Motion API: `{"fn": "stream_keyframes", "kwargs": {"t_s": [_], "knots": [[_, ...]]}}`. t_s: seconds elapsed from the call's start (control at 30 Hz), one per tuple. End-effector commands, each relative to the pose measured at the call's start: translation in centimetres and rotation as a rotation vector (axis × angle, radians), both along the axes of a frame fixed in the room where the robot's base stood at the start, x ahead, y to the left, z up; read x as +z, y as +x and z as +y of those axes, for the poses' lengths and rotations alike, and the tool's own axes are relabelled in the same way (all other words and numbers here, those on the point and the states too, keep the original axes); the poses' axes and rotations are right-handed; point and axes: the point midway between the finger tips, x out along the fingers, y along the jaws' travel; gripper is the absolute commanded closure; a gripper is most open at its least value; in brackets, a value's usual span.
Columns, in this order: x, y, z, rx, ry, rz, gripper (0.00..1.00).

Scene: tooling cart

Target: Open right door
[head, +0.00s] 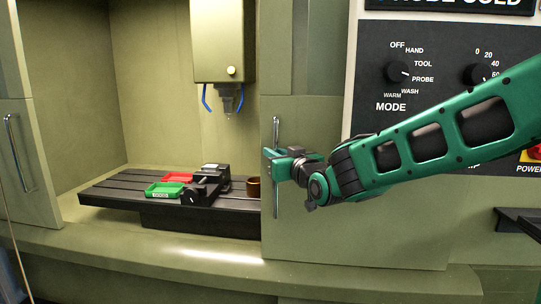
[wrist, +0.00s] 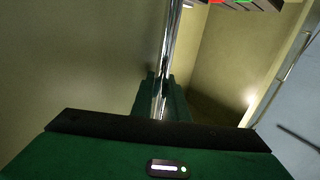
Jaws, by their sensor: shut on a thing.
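The right door (head: 350,238) is an olive panel with a vertical silver handle (head: 276,213) near its left edge. My gripper (head: 276,165) is shut on this handle, at about its middle. In the wrist view the handle (wrist: 172,45) runs down between my two green fingers (wrist: 161,98); the grip itself is partly hidden by my gripper's body. A wide opening shows the machine's inside to the left of the right door's edge. The left door (head: 30,165) stands at the far left with its own silver handle (head: 20,150).
Inside, a dark slotted table (head: 110,193) carries a red tray (head: 178,177), a green tray (head: 165,190), a black vise (head: 208,186) and a brown cup (head: 253,187). A spindle head (head: 222,45) hangs above. A control panel (head: 430,52) is behind my arm, and a dark shelf (head: 515,222) is at right.

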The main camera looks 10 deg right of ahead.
Motion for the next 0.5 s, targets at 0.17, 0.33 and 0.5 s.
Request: {"fn": "stream_keyframes", "kwargs": {"t_s": [0.17, 0.33, 0.5], "knots": [[-0.69, -0.33, 0.69, 0.013, -0.001, 0.015, 1.0], [-0.78, -0.42, 0.91, 0.017, -0.002, 0.017, 1.0], [-0.61, -0.39, 0.93, 0.016, -0.001, 0.013, 0.78]]}}
